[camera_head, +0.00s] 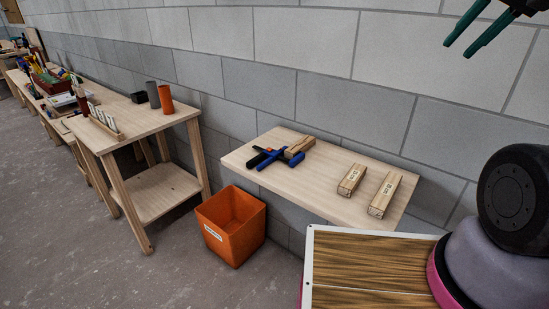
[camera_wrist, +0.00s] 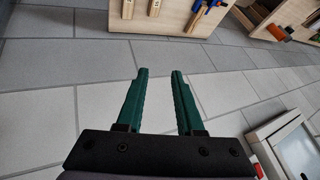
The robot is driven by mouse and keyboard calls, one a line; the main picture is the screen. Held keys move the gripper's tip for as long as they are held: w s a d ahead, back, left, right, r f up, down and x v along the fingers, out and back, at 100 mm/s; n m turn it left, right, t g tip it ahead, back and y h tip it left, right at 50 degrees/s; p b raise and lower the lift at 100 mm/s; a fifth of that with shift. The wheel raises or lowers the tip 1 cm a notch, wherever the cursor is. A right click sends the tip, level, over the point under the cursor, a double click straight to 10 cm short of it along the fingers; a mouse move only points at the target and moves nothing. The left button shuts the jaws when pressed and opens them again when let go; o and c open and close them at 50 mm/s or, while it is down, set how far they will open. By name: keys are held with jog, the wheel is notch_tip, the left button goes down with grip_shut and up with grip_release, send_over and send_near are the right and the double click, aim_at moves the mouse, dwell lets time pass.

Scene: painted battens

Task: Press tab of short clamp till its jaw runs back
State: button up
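A clamp with blue and black parts (camera_head: 272,158) lies at the left end of the pale wooden shelf (camera_head: 330,195), against a short wooden batten (camera_head: 300,146). I cannot tell whether it is one clamp or two overlapping, nor make out the tab or jaw. Blue clamp parts (camera_wrist: 210,7) also show at the top edge of the wrist view, cut off. My gripper (camera_head: 458,49) is high in front of the wall at the upper right, well away from the clamp. In the wrist view my gripper (camera_wrist: 160,75) has its two green fingers apart with nothing between them.
Two labelled battens (camera_head: 351,180) (camera_head: 384,195) lie at the shelf's right half. An orange bin (camera_head: 231,225) stands on the floor below left. A wooden table (camera_head: 140,120) with two cylinders (camera_head: 166,99) (camera_head: 153,94) is further left. The block wall (camera_head: 300,40) backs the shelf.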

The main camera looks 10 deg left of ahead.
grip_shut()
dwell(1.5)
